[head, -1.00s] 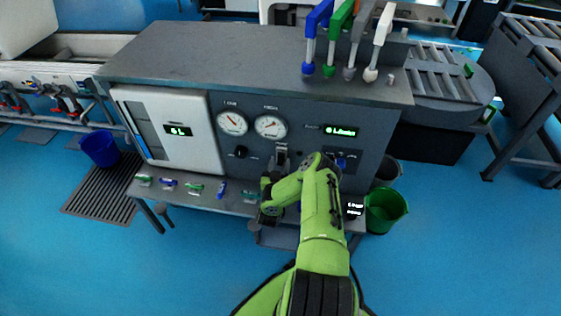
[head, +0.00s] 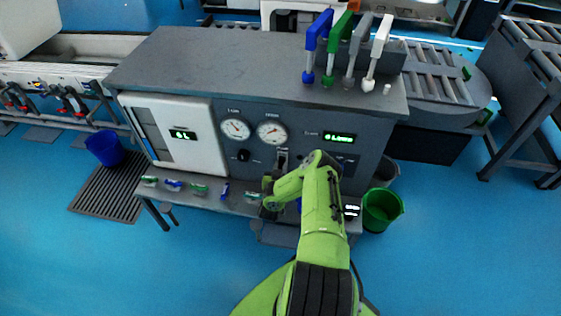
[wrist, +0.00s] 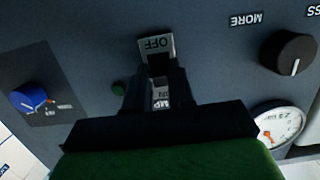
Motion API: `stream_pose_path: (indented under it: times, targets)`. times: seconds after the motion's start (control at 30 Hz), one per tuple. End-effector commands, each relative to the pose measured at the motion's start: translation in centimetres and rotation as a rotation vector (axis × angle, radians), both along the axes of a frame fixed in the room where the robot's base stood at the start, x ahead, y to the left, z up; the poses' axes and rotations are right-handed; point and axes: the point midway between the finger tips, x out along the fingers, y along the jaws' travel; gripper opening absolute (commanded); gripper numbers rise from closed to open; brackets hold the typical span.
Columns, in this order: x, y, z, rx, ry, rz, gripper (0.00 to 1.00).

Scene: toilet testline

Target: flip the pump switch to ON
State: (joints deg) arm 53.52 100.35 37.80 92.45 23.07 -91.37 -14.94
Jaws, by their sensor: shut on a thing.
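The pump switch (wrist: 158,66) is a small dark lever on a light plate marked OFF (wrist: 153,43) at the plate's upper end in the wrist view. More lettering on the plate shows between my fingers, partly covered. My gripper (wrist: 155,80) is shut on the lever, with one dark finger on each side. The fingers hide much of the lever, and I cannot tell its exact tilt.
A black knob (wrist: 288,53) and a gauge (wrist: 278,126) lie to the right in the wrist view, a blue knob (wrist: 28,97) to the left. In the head view a shelf (head: 236,205) with small parts runs below the panel. A green bucket (head: 381,209) stands at right.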

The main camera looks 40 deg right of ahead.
Motion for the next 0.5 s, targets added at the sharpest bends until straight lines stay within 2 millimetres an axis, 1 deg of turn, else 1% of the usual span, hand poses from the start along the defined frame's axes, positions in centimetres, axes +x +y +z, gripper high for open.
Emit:
stream_pose_path:
  times: [0.03, 0.3, 0.5]
  targets:
    - [-0.1, 0.0, 1.5, 0.031, 0.025, -0.002, 0.0]
    - [0.1, -0.2, 2.4, 0.229, 0.176, -0.003, 0.0]
    - [0.4, -0.5, 2.6, 0.368, 0.286, -0.002, 0.0]
